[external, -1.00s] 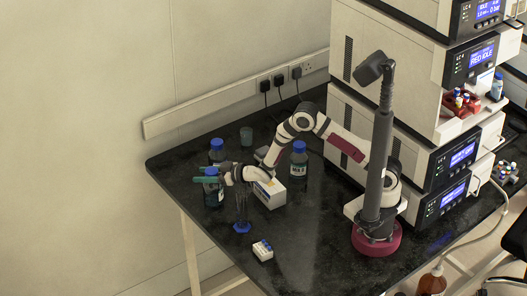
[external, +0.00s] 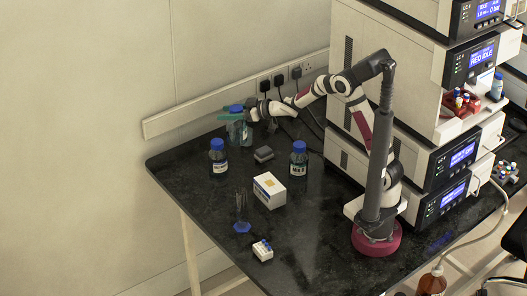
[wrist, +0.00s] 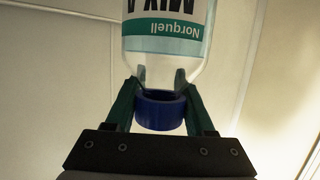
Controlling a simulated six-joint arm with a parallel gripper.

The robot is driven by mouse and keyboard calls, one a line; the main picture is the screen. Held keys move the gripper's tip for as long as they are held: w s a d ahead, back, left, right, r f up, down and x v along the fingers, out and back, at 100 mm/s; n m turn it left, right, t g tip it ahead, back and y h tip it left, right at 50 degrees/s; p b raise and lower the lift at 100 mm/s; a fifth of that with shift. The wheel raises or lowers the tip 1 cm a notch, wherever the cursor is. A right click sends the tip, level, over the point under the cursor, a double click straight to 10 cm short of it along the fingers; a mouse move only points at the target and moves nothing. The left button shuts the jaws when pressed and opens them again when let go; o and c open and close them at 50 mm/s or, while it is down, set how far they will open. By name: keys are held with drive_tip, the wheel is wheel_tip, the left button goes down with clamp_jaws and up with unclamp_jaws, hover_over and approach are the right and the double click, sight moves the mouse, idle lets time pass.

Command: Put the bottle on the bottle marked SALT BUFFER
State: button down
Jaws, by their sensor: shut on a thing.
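My gripper (external: 232,115) is shut on the blue cap (wrist: 162,110) of a clear bottle (wrist: 160,65). The bottle's label reads "Norquell" and "MIX A", upside down in the wrist view. In the external view the held bottle (external: 235,132) hangs near the back of the bench, apart from the standing bottles. One blue-capped bottle (external: 218,160) stands upright at the bench's left, in front of the gripper. Another blue-capped bottle (external: 299,160) stands near the middle. Their labels are too small to read surely, so I cannot tell which is SALT BUFFER.
Instrument stacks (external: 350,160) rise at the right. Wall sockets (external: 279,78) with plugs are behind.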

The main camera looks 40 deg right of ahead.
drive_tip(key=w+d+r+m+h, duration=0.1)
drive_tip(key=w+d+r, duration=0.4)
drive_tip(key=d+r, duration=0.3)
drive_tip(key=w+a+f, duration=0.2)
drive_tip(key=a+f, duration=0.9)
drive_tip(key=shift+w+t, duration=0.25)
drive_tip(key=shift+t, duration=0.15)
drive_tip(key=shift+a, duration=0.1)
drive_tip(key=shift+c, duration=1.3)
unclamp_jaws()
drive_tip(key=shift+f, duration=0.1)
